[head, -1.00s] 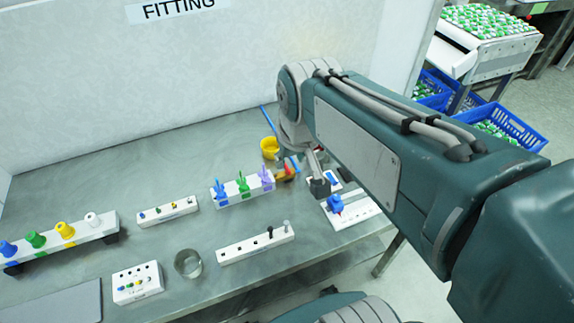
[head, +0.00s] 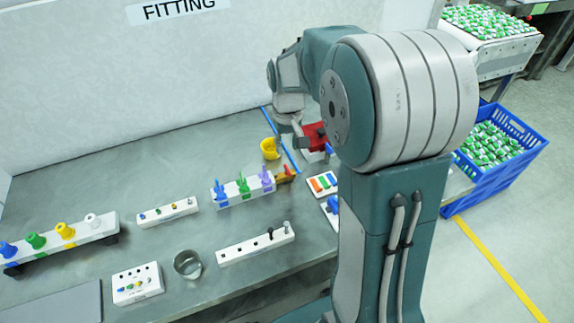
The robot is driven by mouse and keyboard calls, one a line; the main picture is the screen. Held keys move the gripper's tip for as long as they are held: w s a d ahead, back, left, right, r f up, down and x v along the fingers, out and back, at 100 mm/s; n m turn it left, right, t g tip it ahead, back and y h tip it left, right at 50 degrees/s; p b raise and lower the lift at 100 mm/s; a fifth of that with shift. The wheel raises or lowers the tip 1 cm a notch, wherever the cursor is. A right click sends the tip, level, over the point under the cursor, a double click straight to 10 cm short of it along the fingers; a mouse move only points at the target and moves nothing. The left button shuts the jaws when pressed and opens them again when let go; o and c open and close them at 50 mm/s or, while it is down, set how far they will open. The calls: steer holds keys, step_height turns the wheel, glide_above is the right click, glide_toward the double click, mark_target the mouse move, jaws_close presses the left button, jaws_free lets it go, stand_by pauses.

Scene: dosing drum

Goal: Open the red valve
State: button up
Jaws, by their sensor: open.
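A red part (head: 316,136) stands at the back right of the grey bench, partly hidden by my arm; I cannot tell its full shape or whether it is the valve. My gripper (head: 298,132) is open at its left side, small in the view, and I cannot tell whether it touches the part. An orange-red handle-like piece (head: 286,174) lies at the right end of a white rack with blue, green and purple pieces (head: 243,188).
A yellow cup (head: 270,148) stands left of my gripper. A white block with colored strips (head: 323,184) lies nearer, by my arm. White racks (head: 256,247), a metal cup (head: 188,264) and a row of colored knobs (head: 66,236) fill the left and front. A wall closes the back.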

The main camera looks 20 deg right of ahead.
mark_target(287, 168)
step_height(287, 168, down, 8)
steer(key=shift+f, duration=0.15)
steer(key=shift+c, duration=0.3)
jaws_close()
